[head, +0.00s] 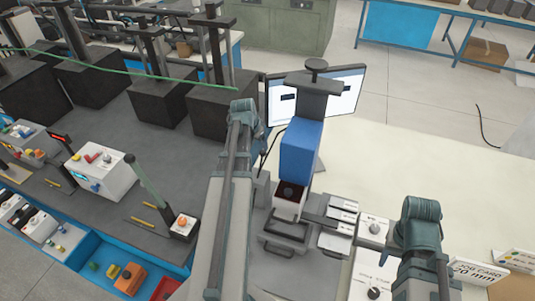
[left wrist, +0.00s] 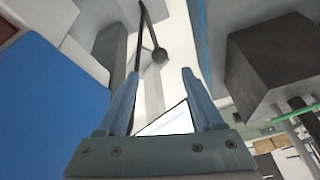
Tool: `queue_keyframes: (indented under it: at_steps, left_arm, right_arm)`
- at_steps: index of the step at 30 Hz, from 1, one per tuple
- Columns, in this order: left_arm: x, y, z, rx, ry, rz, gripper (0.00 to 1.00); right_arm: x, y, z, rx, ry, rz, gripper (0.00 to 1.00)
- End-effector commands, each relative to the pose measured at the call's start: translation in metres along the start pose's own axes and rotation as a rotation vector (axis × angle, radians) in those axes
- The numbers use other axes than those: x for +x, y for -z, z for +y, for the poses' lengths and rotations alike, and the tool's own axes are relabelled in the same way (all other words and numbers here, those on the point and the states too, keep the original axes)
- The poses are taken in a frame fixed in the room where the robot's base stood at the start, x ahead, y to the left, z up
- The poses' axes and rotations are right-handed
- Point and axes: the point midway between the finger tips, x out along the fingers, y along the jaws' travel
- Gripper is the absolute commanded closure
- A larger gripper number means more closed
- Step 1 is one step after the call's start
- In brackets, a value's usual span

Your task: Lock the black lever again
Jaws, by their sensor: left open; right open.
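A blue press head (head: 301,150) stands on a grey column at the middle of the head view, with its white-and-dark base (head: 289,196) below it. It also shows as a blue face (left wrist: 50,105) at the left of the left wrist view. A thin black rod with a round dark knob (left wrist: 160,55), which looks like the black lever, lies ahead of my left gripper (left wrist: 161,75). The two fingers stand apart, and I see nothing gripped. One rod lines up with the left fingertip; I cannot tell if they touch. My right gripper's fingers are not visible; only its arm shows.
A monitor (head: 347,90) stands behind the press. Grey plates (head: 335,241) and white boxes with dark knobs (head: 372,230) lie at its right. Black block machines (head: 160,102) stand to the left.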

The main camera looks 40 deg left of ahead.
Motion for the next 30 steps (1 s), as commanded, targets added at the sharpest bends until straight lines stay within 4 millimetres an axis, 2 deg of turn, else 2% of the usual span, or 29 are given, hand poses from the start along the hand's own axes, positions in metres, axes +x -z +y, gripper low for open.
queue_keyframes:
  at_steps: [5, 11, 30]
  left_arm:
    - [0.005, 0.0, 0.0, 0.0, 0.0, 0.0, 0.32]
    - [0.022, -0.001, 0.001, 0.001, 0.0, 0.0, 0.32]
    - [0.117, -0.002, 0.0, 0.0, 0.0, 0.0, 0.32]
  right_arm:
    - [0.005, 0.0, -0.001, 0.0, 0.0, 0.0, 0.5]
    - [0.02, 0.001, -0.002, 0.001, 0.0, 0.001, 0.5]
    - [0.107, 0.007, -0.01, -0.008, -0.002, 0.002, 0.5]
